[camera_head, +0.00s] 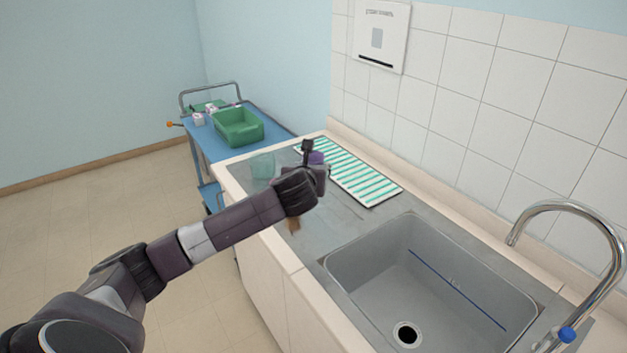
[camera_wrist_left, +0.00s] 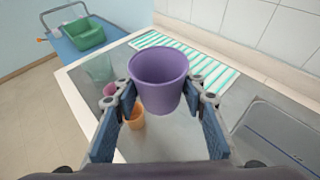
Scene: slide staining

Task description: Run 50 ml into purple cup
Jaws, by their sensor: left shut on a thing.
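The purple cup (camera_wrist_left: 158,83) is between the two fingers of my left gripper (camera_wrist_left: 160,98) in the left wrist view. It looks upright, open side up, and its inside looks empty. In the head view a bit of the purple cup (camera_head: 316,157) shows beyond my left gripper (camera_head: 314,168), above the counter left of the sink. The gripper is shut on the cup. The tap (camera_head: 568,212), with a blue knob (camera_head: 567,334), stands at the sink's right, well away from the cup. My right gripper is not in view.
The grey sink (camera_head: 455,262) is empty, with a drain. A striped mat (camera_head: 362,183) lies along the wall. A greenish clear cup (camera_head: 263,166), an orange cup (camera_wrist_left: 137,118) and a pink cup (camera_wrist_left: 110,89) stand on the counter. A blue trolley (camera_head: 212,148) holds a green bin (camera_head: 240,130).

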